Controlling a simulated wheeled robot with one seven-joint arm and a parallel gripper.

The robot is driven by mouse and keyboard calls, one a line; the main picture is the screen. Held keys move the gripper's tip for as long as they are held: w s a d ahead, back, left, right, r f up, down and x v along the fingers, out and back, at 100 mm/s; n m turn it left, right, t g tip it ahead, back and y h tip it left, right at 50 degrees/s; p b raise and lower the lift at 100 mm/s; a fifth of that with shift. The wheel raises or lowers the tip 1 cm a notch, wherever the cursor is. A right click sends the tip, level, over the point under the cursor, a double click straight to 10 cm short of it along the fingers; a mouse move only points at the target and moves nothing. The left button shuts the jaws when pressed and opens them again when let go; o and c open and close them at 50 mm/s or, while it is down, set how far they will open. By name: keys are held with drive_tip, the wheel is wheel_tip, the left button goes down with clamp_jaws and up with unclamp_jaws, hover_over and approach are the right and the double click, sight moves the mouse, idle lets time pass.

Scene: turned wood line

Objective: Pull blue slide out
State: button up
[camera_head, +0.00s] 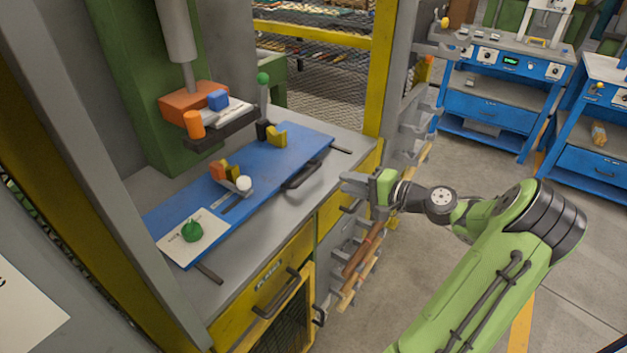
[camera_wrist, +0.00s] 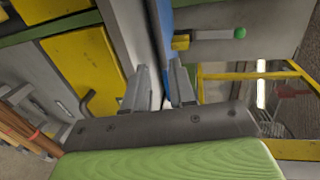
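The blue slide (camera_head: 272,162) is a long flat plate lying on the grey bench top. A dark handle (camera_head: 307,174) is fixed to its front edge. A strip of the slide also shows above the fingers in the wrist view (camera_wrist: 166,28). My gripper (camera_head: 346,182) is to the right of the handle, just beyond the bench's front edge, and apart from the handle. In the wrist view its two fingers (camera_wrist: 161,86) stand apart with nothing seen between them. The handle cannot be made out in the wrist view.
On the slide are a white plate with a green knob (camera_head: 192,231), a small clamp (camera_head: 237,183) and a yellow block (camera_head: 277,137). An orange press head (camera_head: 183,108) hangs above. Yellow drawers (camera_head: 266,280) with dark handles lie below; a rack (camera_head: 352,255) stands beside them.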

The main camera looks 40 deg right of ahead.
sight(311, 174)
drive_tip(key=b+x, duration=0.2)
drive_tip(key=x, duration=0.9)
drive_tip(key=shift+s+a, duration=0.1)
clamp_jaws()
